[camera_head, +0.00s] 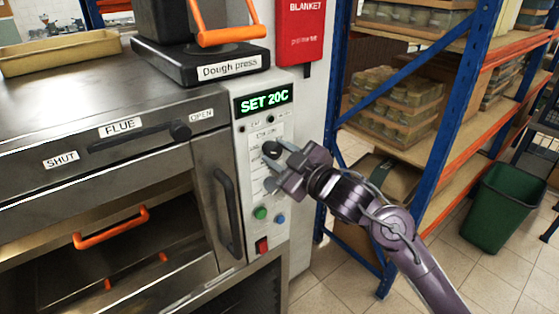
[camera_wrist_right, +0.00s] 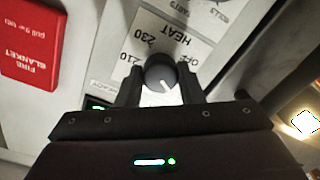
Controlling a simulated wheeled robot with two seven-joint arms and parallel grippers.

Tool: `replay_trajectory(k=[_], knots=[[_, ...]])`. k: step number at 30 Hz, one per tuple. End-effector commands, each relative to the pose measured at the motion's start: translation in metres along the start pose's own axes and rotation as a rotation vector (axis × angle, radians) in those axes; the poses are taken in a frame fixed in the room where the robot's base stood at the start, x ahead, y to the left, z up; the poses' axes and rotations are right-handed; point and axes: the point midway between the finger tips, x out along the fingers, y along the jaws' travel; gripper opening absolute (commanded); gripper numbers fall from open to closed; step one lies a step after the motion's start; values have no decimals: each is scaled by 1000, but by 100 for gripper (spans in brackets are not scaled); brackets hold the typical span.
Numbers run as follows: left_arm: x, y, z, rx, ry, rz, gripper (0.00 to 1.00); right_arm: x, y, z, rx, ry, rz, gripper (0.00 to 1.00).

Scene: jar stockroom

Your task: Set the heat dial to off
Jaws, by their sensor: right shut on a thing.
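The heat dial (camera_wrist_right: 160,72) is a dark round knob on a white label reading HEAT, with 210, 230 and OFF around it. In the wrist view its white pointer line points down and slightly right, away from the OFF mark at its right. My right gripper (camera_wrist_right: 160,88) has one finger on each side of the dial and is shut on it. In the head view my right gripper (camera_head: 271,168) is at the oven's control panel (camera_head: 281,215) and mostly hides the dial. My left gripper is not in view.
Below the gripper are a green button (camera_head: 260,213), a blue button (camera_head: 281,219) and a red switch (camera_head: 262,245). A dough press (camera_head: 200,68) stands on the oven. A red fire blanket box (camera_head: 299,30) and blue-orange shelving (camera_head: 462,100) are to the right.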

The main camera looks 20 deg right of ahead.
Motion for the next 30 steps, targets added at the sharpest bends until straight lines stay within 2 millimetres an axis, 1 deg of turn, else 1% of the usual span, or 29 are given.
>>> replay_trajectory(k=[1,21,30], knots=[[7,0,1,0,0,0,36,0,-2,2,-51,-1,-1,11],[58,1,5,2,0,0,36,0,-2,3,-686,-24,1,11],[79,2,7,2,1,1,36,0,-2,2,-936,-33,1,11]])
